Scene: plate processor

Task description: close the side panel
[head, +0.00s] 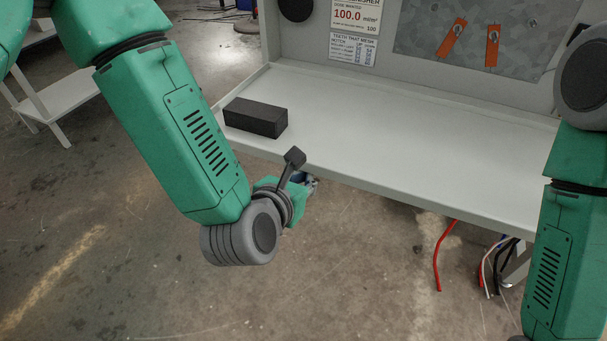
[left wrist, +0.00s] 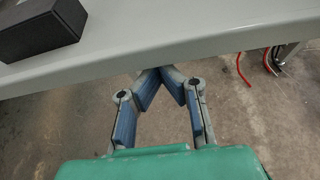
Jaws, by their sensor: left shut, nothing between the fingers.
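No side panel can be made out for certain in either view. The white bench (head: 400,150) of the station has a raised rim and a grey back wall (head: 385,70). My left gripper (head: 310,182) is just in front of the bench's front edge, partly hidden by my own wrist. In the left wrist view its blue-grey fingers (left wrist: 160,72) are shut with nothing between them, and their tips appear at the lower border of the bench edge (left wrist: 200,40). Whether they touch it I cannot tell. My right arm stands at the right; its gripper is out of view.
A black block (head: 255,118) lies on the bench's left part; the rest of the top is clear. Two orange pieces (head: 492,45) are on the back wall's speckled panel. A red cable (head: 440,258) hangs below the bench. A white stand (head: 60,105) is at the left.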

